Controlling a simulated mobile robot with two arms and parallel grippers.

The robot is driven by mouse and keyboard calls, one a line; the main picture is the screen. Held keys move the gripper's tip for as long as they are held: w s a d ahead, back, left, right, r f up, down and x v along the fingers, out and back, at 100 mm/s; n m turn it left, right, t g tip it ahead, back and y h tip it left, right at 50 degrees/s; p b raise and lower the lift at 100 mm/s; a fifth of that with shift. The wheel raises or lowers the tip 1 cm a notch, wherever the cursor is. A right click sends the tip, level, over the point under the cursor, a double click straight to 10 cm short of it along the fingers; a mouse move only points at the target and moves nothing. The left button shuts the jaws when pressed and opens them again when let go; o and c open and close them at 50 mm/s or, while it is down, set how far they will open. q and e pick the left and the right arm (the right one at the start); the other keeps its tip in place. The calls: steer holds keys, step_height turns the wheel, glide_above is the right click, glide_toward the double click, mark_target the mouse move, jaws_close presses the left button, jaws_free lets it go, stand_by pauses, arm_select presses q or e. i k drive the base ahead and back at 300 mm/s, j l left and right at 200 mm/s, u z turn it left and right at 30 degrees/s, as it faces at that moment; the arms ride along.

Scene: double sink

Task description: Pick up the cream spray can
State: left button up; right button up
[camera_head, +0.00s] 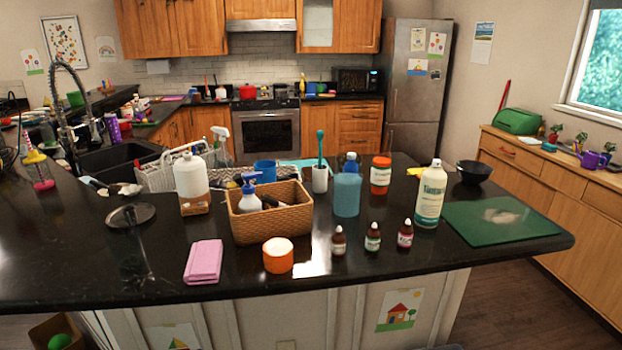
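A tall cream can (431,197) with a white cap and green lettering stands upright on the black counter, at the right. It touches or nearly touches the left edge of a green cutting board (500,222); I cannot tell which. Nothing stands in front of it. Whether its top is a spray nozzle is too small to tell. Neither of my grippers shows in the head view.
A wicker basket (270,226) and pink cloth (203,261) lie farther left. The counter's front right is clear.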

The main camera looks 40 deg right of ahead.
mark_target(433, 183)
steer(key=z, duration=2)
steer(key=l+u, duration=0.8)
steer(key=u, duration=0.15)
steer(key=l+u, duration=0.45)
